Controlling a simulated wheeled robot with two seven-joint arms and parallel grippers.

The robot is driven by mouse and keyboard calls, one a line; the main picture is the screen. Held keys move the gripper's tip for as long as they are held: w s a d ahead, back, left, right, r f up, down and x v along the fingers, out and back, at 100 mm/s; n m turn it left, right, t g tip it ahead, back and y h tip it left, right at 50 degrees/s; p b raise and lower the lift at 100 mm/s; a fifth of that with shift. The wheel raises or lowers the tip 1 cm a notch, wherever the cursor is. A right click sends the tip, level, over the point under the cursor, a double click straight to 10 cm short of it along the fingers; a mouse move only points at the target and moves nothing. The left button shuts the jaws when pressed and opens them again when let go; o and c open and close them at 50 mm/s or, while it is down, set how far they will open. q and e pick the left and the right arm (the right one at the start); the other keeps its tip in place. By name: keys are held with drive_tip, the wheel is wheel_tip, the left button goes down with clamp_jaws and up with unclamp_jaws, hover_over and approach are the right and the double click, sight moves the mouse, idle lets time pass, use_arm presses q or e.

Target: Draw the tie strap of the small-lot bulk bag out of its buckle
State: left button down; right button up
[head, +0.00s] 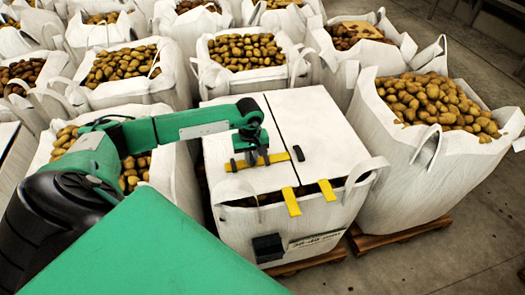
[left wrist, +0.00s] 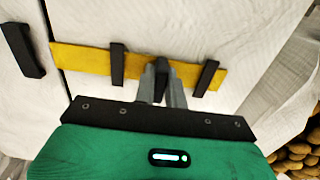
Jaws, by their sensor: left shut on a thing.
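The small-lot bulk bag (head: 328,222) is white, with two closed top flaps. A yellow tie strap (head: 277,158) lies across the near left flap, and it also shows in the left wrist view (left wrist: 82,58). Dark bars (left wrist: 117,64) and (left wrist: 206,78) cross the strap. My left gripper (head: 251,157) points down at the strap, its fingers (left wrist: 162,82) shut on a dark upright tab (left wrist: 162,74) between those bars. A separate dark bar, apparently the buckle (left wrist: 20,50), sits on the other flap; it also shows in the head view (head: 299,153). The strap's end stops just short of it.
Open white bags of potatoes stand close around, behind (head: 205,80), left (head: 185,160) and right (head: 385,150). Two yellow tabs (head: 291,203) and (head: 327,189) and a dark box (head: 267,247) are on the bag's front. Concrete floor (head: 440,255) is free at right.

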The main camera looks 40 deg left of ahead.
use_arm(q)
drive_tip(key=shift+s+a, duration=0.35)
use_arm(e)
drive_tip(key=shift+f, duration=0.2)
use_arm(q)
drive_tip(key=c, duration=1.4)
unclamp_jaws()
drive_tip(key=shift+s+a, duration=0.1)
drive_tip(key=shift+a, duration=0.05)
drive_tip(key=shift+c, duration=0.2)
